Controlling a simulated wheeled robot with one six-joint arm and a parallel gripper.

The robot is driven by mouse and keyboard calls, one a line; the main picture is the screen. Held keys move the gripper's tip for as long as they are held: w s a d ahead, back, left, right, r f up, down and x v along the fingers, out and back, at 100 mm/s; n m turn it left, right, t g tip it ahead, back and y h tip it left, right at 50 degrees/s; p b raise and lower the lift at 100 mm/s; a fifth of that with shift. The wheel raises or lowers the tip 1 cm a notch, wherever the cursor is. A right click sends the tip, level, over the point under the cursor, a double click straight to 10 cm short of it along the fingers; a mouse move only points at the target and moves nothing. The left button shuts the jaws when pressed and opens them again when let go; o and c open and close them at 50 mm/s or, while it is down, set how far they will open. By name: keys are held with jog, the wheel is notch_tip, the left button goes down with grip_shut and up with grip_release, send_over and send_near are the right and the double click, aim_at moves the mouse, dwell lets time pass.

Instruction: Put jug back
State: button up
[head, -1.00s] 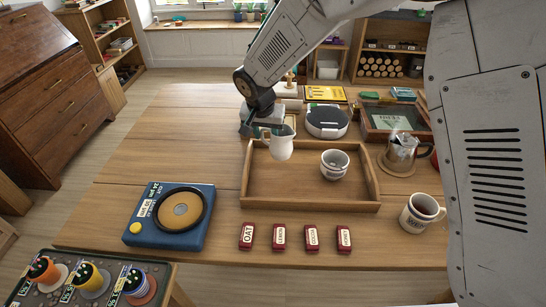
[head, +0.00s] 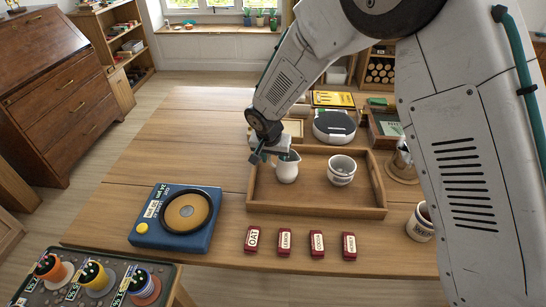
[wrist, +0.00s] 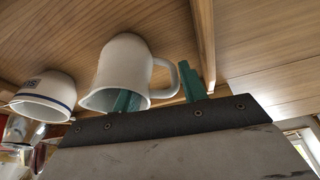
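The white jug (head: 287,168) stands upright in the left half of the wooden tray (head: 318,211), close to its back-left area. In the wrist view the jug (wrist: 121,68) shows its mouth toward me and its handle toward the right. My gripper (head: 268,154) is at the jug's upper left. In the wrist view the two green fingers of my gripper (wrist: 160,92) are spread apart, one at the jug's mouth and one beyond the handle. They do not look closed on it. A white cup with a dark band (head: 341,170) stands right of the jug, also in the wrist view (wrist: 45,95).
A blue box with a round plate (head: 178,214) lies left of the tray. Several red labelled blocks (head: 284,241) line the front. A mug (head: 420,224) and a glass pot (head: 402,160) stand at the right. A round container (head: 334,125) is behind the tray. The left back tabletop is clear.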

jog(key=shift+o, duration=1.3)
jog(key=v, duration=1.2)
jog(key=shift+r, duration=0.15)
jog(key=s+d+r, duration=0.5)
jog(key=d+r, duration=0.2)
jog(key=d, duration=0.3)
jog(key=s+d+r, duration=0.5)
jog(key=d+r, duration=0.1)
jog(key=d, duration=0.3)
jog(key=s+d+r+n+g, duration=0.1)
jog(key=s+d, duration=0.4)
jog(key=s, duration=0.6)
jog(key=s+d+r+n, duration=0.1)
jog(key=s+d, duration=0.5)
jog(key=s, duration=0.5)
jog(key=shift+s+d+g+y, duration=0.2)
jog(key=shift+s+g+y, duration=0.2)
